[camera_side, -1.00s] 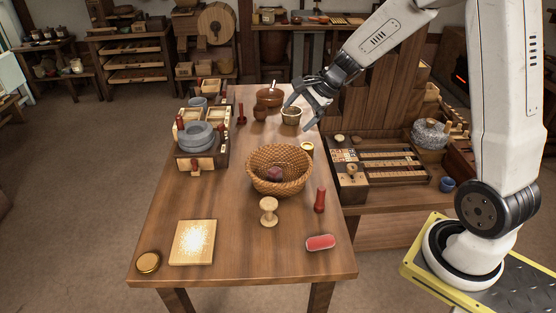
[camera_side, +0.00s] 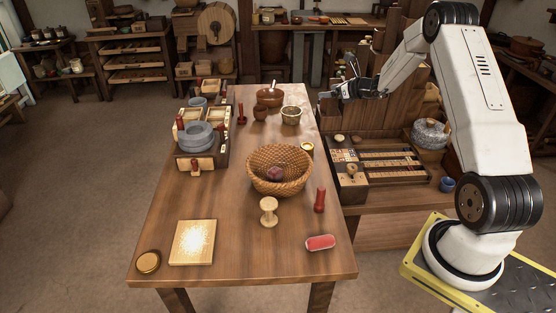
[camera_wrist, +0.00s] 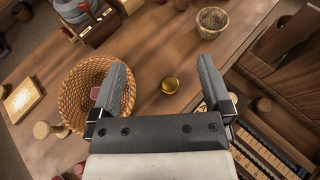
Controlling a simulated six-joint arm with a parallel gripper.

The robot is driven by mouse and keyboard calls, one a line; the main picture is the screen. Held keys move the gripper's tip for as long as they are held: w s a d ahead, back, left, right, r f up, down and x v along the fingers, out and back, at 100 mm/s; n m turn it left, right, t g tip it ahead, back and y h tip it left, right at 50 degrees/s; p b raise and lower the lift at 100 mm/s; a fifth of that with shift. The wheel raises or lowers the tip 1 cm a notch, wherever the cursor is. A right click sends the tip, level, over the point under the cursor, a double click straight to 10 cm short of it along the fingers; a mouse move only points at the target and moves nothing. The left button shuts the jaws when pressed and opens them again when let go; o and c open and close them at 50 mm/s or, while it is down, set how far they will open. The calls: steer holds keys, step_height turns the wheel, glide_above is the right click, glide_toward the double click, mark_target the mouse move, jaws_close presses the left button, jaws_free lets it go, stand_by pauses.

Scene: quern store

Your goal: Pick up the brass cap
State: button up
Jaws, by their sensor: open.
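A flat round brass-coloured disc (camera_side: 148,261) lies at the table's front left corner. I cannot tell which of the two is the brass cap. My gripper (camera_side: 340,80) is open and empty, raised beyond the table's right edge, toward the back. Its spread fingers (camera_wrist: 163,63) also show in the wrist view.
The wicker basket (camera_side: 253,168) holds a dark reddish lump. A woven cup (camera_side: 291,116) stands behind the brass piece. A red handle (camera_side: 320,200), a wooden spool (camera_side: 268,212) and a red block (camera_side: 320,242) stand in front. A wooden rack (camera_side: 395,158) lies to the right.

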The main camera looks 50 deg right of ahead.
glide_toward(308, 146)
steer(key=shift+w+f, duration=0.8)
steer(key=shift+w, duration=0.25)
steer(key=shift+w, duration=0.15)
steer(key=shift+x, duration=1.15)
steer(key=shift+w+f, duration=0.1)
steer(key=shift+f, duration=0.1)
steer(key=shift+x, duration=2.4)
